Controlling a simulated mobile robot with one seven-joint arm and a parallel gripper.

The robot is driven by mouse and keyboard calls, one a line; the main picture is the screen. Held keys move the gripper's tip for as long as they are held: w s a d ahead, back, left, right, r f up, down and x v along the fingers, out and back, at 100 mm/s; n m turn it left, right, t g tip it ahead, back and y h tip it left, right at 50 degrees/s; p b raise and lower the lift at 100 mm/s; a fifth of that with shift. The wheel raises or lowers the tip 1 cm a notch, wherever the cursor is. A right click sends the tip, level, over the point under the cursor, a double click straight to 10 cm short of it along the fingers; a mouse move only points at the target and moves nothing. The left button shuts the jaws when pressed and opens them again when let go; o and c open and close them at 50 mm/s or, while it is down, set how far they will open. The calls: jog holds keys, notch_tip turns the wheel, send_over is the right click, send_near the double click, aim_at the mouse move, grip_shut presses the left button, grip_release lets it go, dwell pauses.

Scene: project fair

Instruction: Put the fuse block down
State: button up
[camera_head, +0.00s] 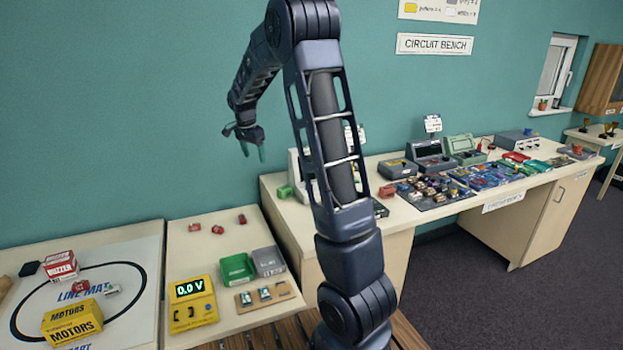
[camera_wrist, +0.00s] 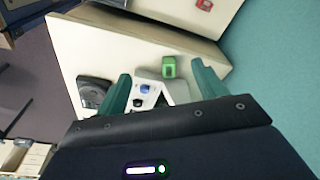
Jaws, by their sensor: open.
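My gripper (camera_head: 252,151) is raised in front of the teal wall, above and left of the circuit bench's left end. In the wrist view its two green fingers (camera_wrist: 161,68) are spread apart with nothing held between them. A small green block (camera_head: 284,191) sits on the bench's left end; it also shows in the wrist view (camera_wrist: 169,67), below and beyond the fingers, apart from them. A small red block (camera_head: 387,191) lies near the bench's front edge. I cannot tell which piece is the fuse block.
The circuit bench (camera_head: 286,229) carries several instruments and circuit boards; my arm hides part of it. The left table holds a yellow meter (camera_head: 191,304), a green box (camera_head: 236,268), a grey box (camera_head: 268,261) and several small red pieces (camera_head: 218,229). Its back left is mostly clear.

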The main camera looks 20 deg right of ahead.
jog(key=s+d+r+n+t, duration=0.1)
jog(key=s+d+r+n, duration=0.15)
jog(key=s, duration=0.45)
jog(key=s+d+r+n+y, duration=0.1)
jog(key=s+r, duration=0.3)
jog(key=s, duration=0.2)
jog(key=s+d+r+n+t, duration=0.1)
jog(key=s+r+n, duration=0.15)
jog(key=s, duration=0.45)
jog(key=s+d+f+n+t, duration=0.1)
jog(key=s+n, duration=0.4)
jog(key=s, duration=1.6)
jog(key=shift+s+d+f+n+t, duration=0.15)
jog(key=shift+d+f+n+t, duration=0.15)
jog(key=shift+n, duration=0.1)
